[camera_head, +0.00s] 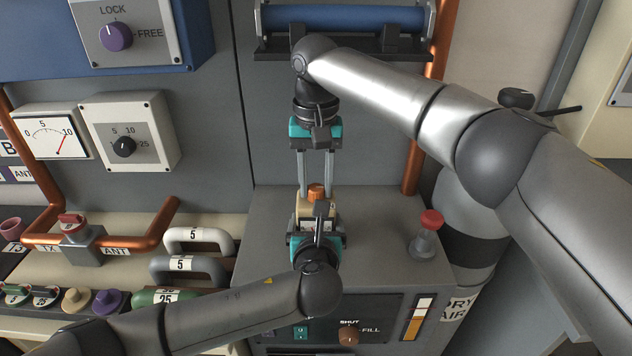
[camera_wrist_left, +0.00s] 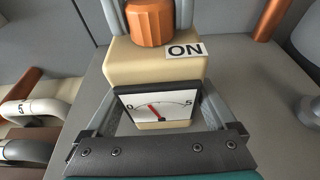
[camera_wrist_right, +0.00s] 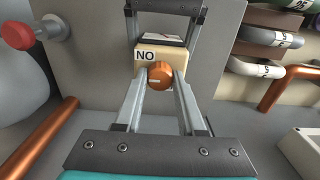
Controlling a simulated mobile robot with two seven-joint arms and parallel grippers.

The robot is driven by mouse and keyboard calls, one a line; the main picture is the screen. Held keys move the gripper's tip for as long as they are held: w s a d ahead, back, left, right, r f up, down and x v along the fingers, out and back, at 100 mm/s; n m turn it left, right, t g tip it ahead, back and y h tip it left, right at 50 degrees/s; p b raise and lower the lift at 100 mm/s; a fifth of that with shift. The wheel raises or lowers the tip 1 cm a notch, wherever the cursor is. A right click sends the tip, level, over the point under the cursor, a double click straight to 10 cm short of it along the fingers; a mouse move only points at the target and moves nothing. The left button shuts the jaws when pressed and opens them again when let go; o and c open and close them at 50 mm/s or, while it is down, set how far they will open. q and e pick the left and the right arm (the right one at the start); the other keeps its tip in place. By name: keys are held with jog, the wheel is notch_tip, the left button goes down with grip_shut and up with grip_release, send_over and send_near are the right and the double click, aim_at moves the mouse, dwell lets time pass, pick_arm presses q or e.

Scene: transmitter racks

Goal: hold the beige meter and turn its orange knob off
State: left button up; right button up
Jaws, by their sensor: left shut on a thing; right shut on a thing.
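The beige meter (camera_head: 302,206) stands on the grey cabinet at the centre. Its dial, marked 0 to 5, and an ON label show in the left wrist view (camera_wrist_left: 155,68). My left gripper (camera_head: 317,218) is shut on the meter's body from the front, one finger on each side. The orange knob (camera_head: 316,192) sits on top of the meter; it also shows in the right wrist view (camera_wrist_right: 160,75), with a short pale mark on its left side there. My right gripper (camera_head: 316,184) reaches down from behind and is shut on the knob. The head view hides most of the meter's front.
A red-capped fitting (camera_head: 428,232) stands on the cabinet to the right. A grey wall panel rises behind; the cabinet top around the meter is largely clear.

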grip_shut()
jog(key=shift+n, duration=0.4)
jog(key=n, duration=0.2)
jog(key=shift+n, duration=0.4)
jog(key=n, duration=0.4)
jog(key=shift+n, duration=0.3)
jog(key=n, duration=0.9)
jog(key=shift+n, duration=0.3)
